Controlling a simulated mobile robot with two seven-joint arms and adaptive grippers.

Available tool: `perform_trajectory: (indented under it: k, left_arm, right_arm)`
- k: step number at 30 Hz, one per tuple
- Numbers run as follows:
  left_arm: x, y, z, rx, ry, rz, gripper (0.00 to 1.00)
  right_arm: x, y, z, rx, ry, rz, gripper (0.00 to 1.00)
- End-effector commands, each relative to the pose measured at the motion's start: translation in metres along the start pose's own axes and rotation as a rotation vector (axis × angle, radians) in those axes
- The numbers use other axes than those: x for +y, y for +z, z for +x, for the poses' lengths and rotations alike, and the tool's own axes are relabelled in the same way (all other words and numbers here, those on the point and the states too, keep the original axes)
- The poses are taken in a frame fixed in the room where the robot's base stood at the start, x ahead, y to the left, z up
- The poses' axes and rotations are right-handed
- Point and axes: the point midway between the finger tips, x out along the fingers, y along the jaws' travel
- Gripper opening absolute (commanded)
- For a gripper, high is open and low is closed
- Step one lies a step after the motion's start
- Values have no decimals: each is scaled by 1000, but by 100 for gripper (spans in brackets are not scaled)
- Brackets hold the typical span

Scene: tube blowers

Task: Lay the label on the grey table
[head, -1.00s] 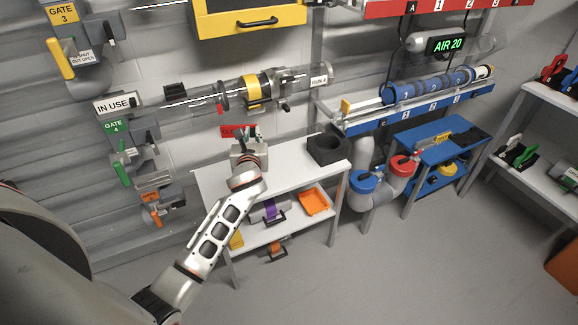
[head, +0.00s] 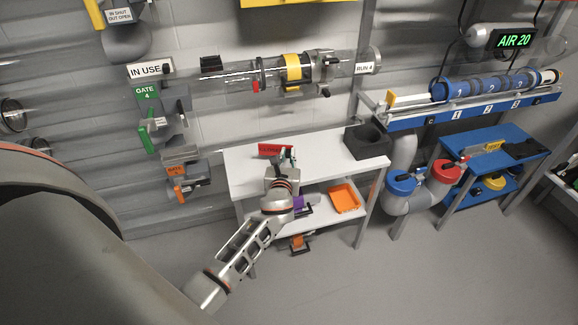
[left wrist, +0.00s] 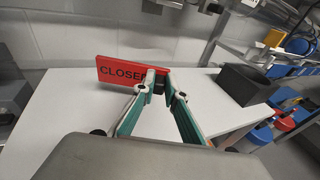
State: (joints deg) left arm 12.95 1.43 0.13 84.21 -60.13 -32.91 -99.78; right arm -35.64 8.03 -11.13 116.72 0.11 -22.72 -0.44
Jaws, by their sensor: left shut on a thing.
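The label is a red plate marked CLOSED (left wrist: 122,67), upright in the left wrist view; it also shows small in the head view (head: 269,150). My left gripper (left wrist: 158,80) is shut on the label's right part, which its fingers partly hide. In the head view my left gripper (head: 283,158) is over the grey table (head: 330,147), a pale-topped table with a lower shelf. The label is at or just above the tabletop; I cannot tell whether it touches. My right gripper is not in view.
A black open box (head: 367,142) stands at the table's right end. An orange tray (head: 345,198) is on the lower shelf. The tabletop between the label and the box is clear. A clear tube (head: 330,70) runs along the wall above.

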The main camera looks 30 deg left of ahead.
Motion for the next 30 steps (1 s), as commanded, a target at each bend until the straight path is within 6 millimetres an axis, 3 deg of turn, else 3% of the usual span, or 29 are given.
perform_trajectory:
  k: [7, 13, 20, 21, 23, 30]
  left_arm:
    - [1, -44, 4, 11, 0, 5, 0]
    - [0, -39, 5, 3, 0, 1, 0]
    - [0, -44, 6, 3, 0, 2, 0]
    - [0, -44, 6, 3, 0, 1, 17]
    - [0, -42, 6, 2, 0, 1, 29]
    - [0, -42, 6, 2, 0, 1, 29]
  right_arm:
    - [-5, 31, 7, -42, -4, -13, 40]
    - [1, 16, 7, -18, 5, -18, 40]
    - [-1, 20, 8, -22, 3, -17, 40]
    - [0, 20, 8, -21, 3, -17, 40]
    - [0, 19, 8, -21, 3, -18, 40]
    - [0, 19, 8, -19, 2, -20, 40]
